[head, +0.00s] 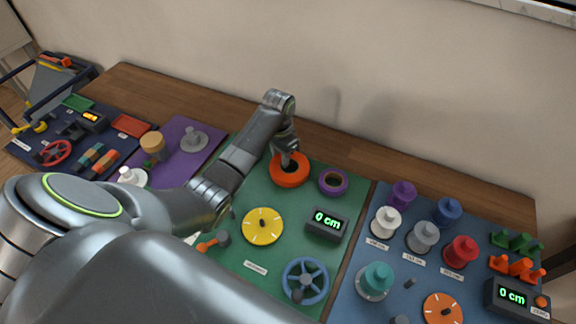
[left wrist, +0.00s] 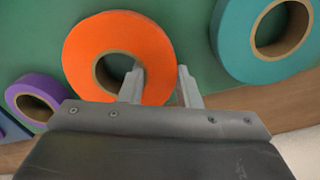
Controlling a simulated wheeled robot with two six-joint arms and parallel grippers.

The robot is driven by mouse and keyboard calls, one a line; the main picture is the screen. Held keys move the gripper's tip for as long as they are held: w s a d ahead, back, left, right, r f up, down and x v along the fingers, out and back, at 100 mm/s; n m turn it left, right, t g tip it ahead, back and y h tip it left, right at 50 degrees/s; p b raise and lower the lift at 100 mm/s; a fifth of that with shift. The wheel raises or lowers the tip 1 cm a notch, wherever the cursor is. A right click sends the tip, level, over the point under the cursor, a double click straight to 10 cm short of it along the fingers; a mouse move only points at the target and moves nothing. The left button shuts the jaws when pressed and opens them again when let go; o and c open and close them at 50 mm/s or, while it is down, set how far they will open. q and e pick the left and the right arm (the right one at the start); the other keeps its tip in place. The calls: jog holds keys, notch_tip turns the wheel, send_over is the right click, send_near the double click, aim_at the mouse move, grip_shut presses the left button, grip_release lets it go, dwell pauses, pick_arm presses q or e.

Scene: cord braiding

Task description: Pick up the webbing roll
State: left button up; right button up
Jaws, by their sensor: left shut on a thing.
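An orange webbing roll (head: 289,180) lies flat near the back of the green mat. It also shows in the left wrist view (left wrist: 107,33), with a cardboard core. My left gripper (head: 287,158) reaches down onto the roll from above. In the left wrist view the gripper (left wrist: 160,86) has one finger in the roll's hole and the other outside its rim, shut on the ring's wall. I cannot tell any gap between roll and mat. My right gripper is not in view.
A purple roll (head: 344,186) lies close beside the orange one. A teal roll (left wrist: 231,50) is on its other side. A yellow dial (head: 262,226), a display (head: 327,225) and a blue handwheel (head: 305,281) stand nearer. Colored spools stand on the blue mat (head: 345,300).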

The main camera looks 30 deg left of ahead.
pick_arm(q)
notch_tip(320, 180, up, 7)
jog(key=shift+w+r+b, duration=0.1)
jog(key=shift+r+b, duration=0.05)
jog(key=shift+b, duration=0.2)
jog(key=shift+r+p, duration=0.6)
jog(key=shift+r, duration=0.2)
jog(key=shift+r+p, duration=0.55)
jog(key=shift+r, duration=0.1)
